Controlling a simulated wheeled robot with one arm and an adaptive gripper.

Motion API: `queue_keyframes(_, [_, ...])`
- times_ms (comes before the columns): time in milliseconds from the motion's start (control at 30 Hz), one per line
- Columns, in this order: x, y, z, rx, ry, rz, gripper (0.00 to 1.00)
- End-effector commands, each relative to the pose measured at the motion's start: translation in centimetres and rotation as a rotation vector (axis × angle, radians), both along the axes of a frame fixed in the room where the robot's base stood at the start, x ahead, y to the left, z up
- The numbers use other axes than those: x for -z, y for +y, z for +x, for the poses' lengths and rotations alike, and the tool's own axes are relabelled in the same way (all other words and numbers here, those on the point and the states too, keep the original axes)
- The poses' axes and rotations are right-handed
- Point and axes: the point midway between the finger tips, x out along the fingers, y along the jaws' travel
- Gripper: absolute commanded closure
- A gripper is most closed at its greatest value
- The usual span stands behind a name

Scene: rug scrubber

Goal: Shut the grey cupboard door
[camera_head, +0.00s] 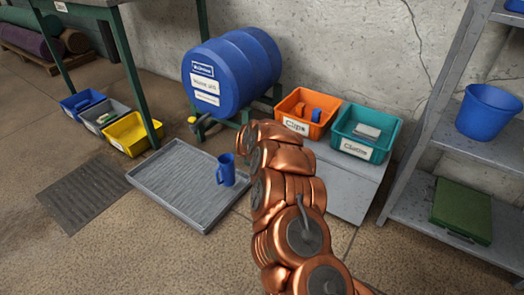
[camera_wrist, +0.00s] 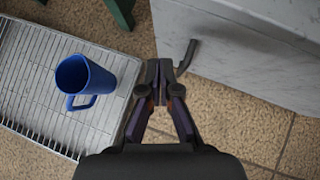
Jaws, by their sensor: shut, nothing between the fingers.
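The grey cupboard (camera_head: 345,190) stands low against the wall, its left part hidden behind my arm in the head view. In the wrist view its pale grey door panel (camera_wrist: 235,60) fills the upper right, with a dark bar handle (camera_wrist: 187,56) near its left side. I cannot tell how far the door stands open. My gripper (camera_wrist: 160,72) is shut and empty, its tips just left of the handle; I cannot tell whether they touch the panel. My arm hides the gripper in the head view.
An orange Clips bin (camera_head: 307,112) and teal Cloths bin (camera_head: 365,132) sit on the cupboard. A blue mug (camera_head: 226,170) stands on the grey tray (camera_head: 165,185) left of my arm. A blue drum (camera_head: 232,72) is behind. Shelving (camera_head: 450,205) stands right.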

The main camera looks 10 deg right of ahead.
Motion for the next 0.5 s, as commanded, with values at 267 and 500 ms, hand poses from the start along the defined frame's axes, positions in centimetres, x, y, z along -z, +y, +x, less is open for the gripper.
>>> queue_keyframes(267, [0.5, 1.2, -1.1, 0.006, -0.002, 0.002, 1.0])
queue_keyframes(500, [-1.6, 2.4, -2.7, 0.011, 0.001, 0.002, 1.0])
